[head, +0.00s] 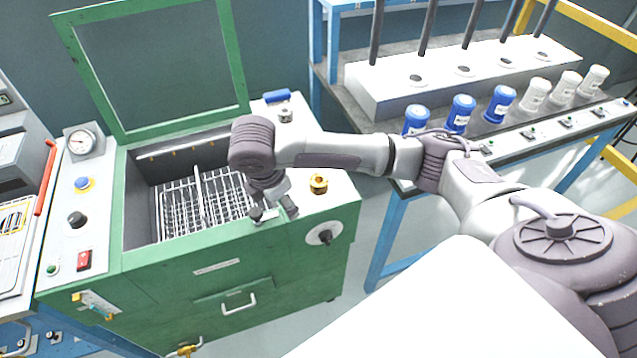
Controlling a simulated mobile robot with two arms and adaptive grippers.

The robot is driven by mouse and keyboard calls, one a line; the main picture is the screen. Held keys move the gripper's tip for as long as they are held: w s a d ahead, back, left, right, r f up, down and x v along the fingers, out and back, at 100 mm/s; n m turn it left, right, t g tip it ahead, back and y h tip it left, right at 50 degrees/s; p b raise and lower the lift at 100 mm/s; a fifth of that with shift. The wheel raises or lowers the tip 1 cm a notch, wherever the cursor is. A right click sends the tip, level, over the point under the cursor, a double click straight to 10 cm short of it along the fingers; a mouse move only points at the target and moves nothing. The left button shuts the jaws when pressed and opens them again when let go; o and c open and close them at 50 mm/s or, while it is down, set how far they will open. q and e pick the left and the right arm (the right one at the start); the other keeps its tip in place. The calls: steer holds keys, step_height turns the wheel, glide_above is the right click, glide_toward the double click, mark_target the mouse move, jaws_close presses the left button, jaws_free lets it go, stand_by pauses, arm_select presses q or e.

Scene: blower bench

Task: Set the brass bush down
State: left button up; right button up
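The brass bush (319,184) is a short gold ring with a dark bore. It stands upright on the pale top at the right side of the green machine, clear of any gripper. My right gripper (273,213) points down at the right front edge of the machine's open basin, to the left of the bush and apart from it. Its two fingers are spread, and I see no bush between them. My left gripper is not in view.
The green machine's lid (157,65) stands open above a wire basket (200,205). A blue-handled item (277,96) and a small grey fitting (286,115) are at the back of its right top. Blue and white bottles (461,113) line the bench at right.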

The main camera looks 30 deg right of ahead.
steer(key=w+d+r+g+h, duration=0.1)
steer(key=w+d+r+h, duration=0.15)
steer(key=d+r, duration=0.45)
glide_above(319, 181)
steer(key=s+a, duration=0.2)
steer(key=f, duration=0.8)
steer(key=shift+w+f+p, duration=0.2)
steer(key=shift+f+p, duration=0.2)
steer(key=shift+y, duration=0.25)
steer(key=shift+w+a+p+x, duration=0.15)
steer(key=shift+p+x, duration=0.15)
steer(key=shift+x, duration=1.05)
steer(key=shift+w+a+p+x, duration=0.15)
steer(key=shift+p+x, duration=0.1)
steer(key=shift+x, duration=1.1)
steer(key=shift+s, duration=0.1)
jaws_close()
